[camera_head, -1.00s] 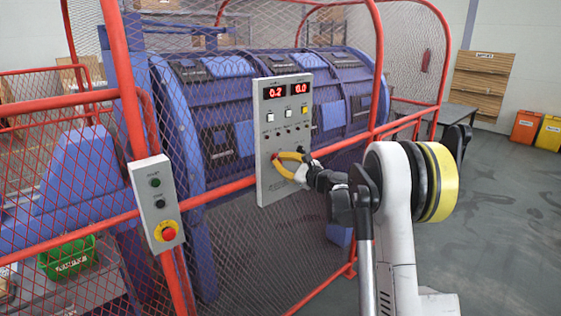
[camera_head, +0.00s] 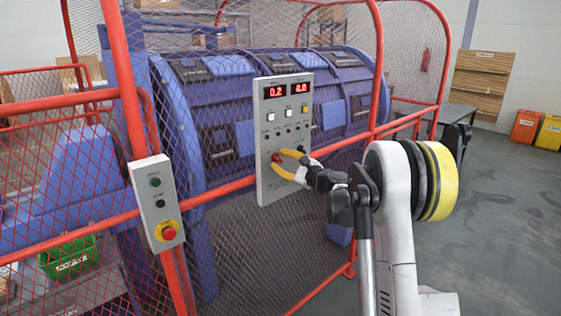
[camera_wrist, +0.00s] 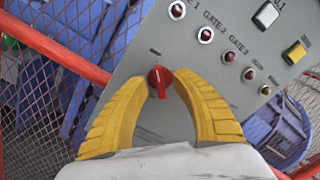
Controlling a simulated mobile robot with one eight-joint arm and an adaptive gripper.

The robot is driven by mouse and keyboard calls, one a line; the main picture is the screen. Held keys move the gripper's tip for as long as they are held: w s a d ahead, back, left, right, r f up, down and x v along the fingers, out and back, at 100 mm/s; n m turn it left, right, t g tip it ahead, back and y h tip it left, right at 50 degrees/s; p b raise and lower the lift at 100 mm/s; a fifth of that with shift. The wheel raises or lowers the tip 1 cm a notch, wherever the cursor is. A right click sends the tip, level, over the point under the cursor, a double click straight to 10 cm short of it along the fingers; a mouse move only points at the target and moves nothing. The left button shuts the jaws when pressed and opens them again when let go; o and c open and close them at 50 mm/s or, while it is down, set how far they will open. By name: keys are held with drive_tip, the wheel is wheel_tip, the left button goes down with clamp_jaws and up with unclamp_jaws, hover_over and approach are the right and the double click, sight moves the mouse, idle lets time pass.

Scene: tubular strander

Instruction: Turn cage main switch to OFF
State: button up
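The cage control panel (camera_head: 268,175) is a grey upright box on the red cage frame, with two red number displays at its top. A red rotary switch (camera_wrist: 160,78) sits on the panel's lower part; it also shows in the head view (camera_head: 276,157). Its pointed end is turned downward in the wrist view, and the label above it is too small to read. My gripper (camera_wrist: 158,72) has its yellow fingers spread on either side of the red switch. The fingers look apart from the switch. My gripper (camera_head: 275,162) is in front of the panel in the head view.
A smaller control box (camera_head: 157,205) with buttons and a red emergency stop (camera_head: 169,233) hangs on the cage at left. Gate indicator lamps (camera_wrist: 205,35) lie above the switch. Red rails and mesh surround the blue machine (camera_head: 228,110).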

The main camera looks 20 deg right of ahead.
drive_tip(key=v, duration=1.2)
drive_tip(key=shift+a, duration=0.1)
drive_tip(key=s+a+n+g, duration=0.3)
drive_tip(key=s+a+n, duration=0.3)
drive_tip(key=a, duration=0.4)
drive_tip(key=s+a+n+g, duration=0.4)
drive_tip(key=s+a+n, duration=0.15)
drive_tip(key=a, duration=0.55)
drive_tip(key=s+a+f+n+g+h, duration=0.1)
drive_tip(key=s+f+n+h, duration=0.1)
drive_tip(key=s+n, duration=0.4)
drive_tip(key=s+a+f+n+g+h, duration=0.2)
drive_tip(key=s+n, duration=0.4)
drive_tip(key=s, duration=1.1)
wheel_tip(320, 180, down, 3)
drive_tip(key=shift+r+h, duration=0.1)
drive_tip(key=shift+h, duration=0.4)
drive_tip(key=shift+s, duration=0.15)
